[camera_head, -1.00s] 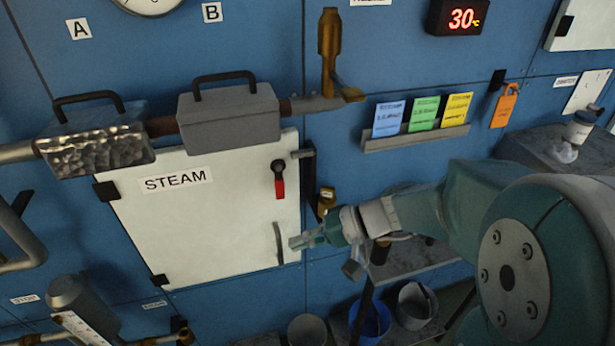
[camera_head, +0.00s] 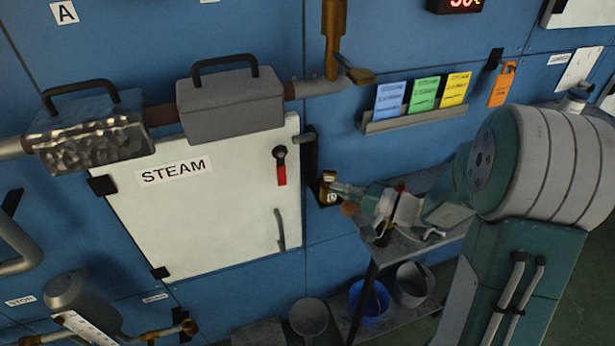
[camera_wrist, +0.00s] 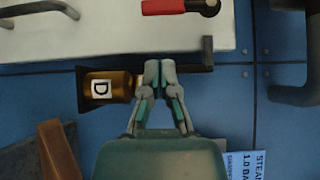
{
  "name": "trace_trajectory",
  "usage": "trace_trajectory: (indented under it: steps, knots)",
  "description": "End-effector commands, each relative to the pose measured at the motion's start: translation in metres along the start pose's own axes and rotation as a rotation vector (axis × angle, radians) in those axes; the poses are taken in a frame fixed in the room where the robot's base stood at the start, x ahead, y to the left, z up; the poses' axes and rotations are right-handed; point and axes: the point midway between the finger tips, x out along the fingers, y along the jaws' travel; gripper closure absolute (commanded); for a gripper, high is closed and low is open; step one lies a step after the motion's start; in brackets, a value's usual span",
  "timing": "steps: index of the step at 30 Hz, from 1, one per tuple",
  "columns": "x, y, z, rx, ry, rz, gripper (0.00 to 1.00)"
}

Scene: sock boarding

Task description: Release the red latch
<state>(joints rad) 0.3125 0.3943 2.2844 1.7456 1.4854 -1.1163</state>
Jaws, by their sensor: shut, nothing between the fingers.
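The red latch (camera_head: 281,172) is a red lever with a dark round pivot at its top, on the right side of the white STEAM door (camera_head: 215,215). It hangs straight down. In the wrist view the red latch (camera_wrist: 172,6) lies across the top edge. My gripper (camera_head: 335,187) is to the right of the door, a little lower than the latch and apart from it. In the wrist view my gripper (camera_wrist: 160,66) has its fingertips together and empty, at the dark door-edge bracket (camera_wrist: 190,68). Whether they touch it is unclear.
A brass piece marked D (camera_wrist: 107,88) sits right beside my fingertips. The door's curved handle (camera_head: 280,230) is below the latch. A grey pipe box (camera_head: 230,108) overhangs the door top. A card rack (camera_head: 415,118) is right; a shelf with buckets (camera_head: 370,300) is below.

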Motion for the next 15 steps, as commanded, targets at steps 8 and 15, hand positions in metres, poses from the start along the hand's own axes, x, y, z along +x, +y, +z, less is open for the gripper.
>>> trace_trajectory:
  steps: [8,15]
  knots:
    - [0.043,0.001,0.002,0.000,-0.007,0.002,1.00]
    - [0.083,0.000,0.001,0.000,-0.006,0.001,1.00]
